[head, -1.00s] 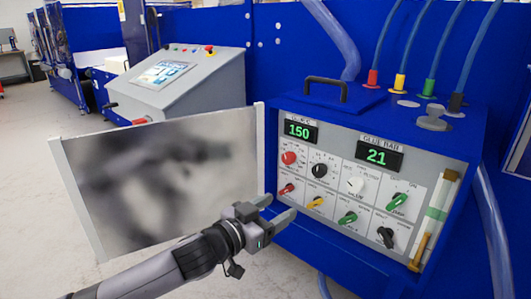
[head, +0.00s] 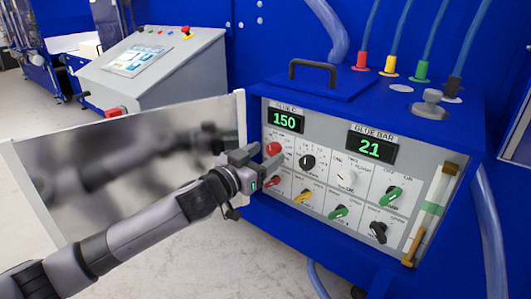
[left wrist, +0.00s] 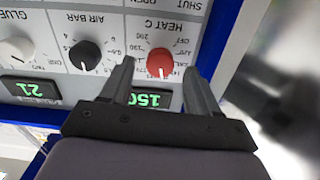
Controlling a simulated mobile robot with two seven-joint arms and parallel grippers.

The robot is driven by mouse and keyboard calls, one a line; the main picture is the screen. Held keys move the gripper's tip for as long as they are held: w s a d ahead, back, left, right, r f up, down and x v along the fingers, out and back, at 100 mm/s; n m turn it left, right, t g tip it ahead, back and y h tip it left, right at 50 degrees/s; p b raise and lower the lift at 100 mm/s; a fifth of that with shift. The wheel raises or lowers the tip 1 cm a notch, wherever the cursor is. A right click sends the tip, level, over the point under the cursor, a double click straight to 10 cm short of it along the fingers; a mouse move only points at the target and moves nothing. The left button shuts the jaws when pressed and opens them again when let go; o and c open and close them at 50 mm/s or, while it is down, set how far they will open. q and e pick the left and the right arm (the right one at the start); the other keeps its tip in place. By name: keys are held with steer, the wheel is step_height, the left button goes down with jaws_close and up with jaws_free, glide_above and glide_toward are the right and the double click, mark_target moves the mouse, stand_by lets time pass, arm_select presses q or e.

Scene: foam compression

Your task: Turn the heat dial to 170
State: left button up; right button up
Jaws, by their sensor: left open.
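The heat dial (head: 273,149) is a round red knob at the upper left of the control panel. In the left wrist view the red dial (left wrist: 159,63) appears upside down under the label HEAT C, its white mark facing the picture's bottom. The green display (head: 285,121) above it reads 150. My left gripper (head: 262,159) is open at the panel's left edge, close to the dial. In the left wrist view its fingers (left wrist: 159,70) lie on either side of the dial, apart from it; contact is not visible. My right gripper is not in view.
A black knob (head: 307,161), a white knob (head: 346,177) and a small red switch (head: 272,182) are near the dial. A second display (head: 376,146) reads 21. An open panel door (head: 120,160) stands left, behind my left arm.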

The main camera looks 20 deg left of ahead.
arm_select(q)
steer(key=shift+w+d, duration=0.2)
steer(key=shift+w, duration=0.3)
steer(key=c, duration=1)
steer(key=shift+c, duration=0.2)
steer(key=shift+m, duration=0.3)
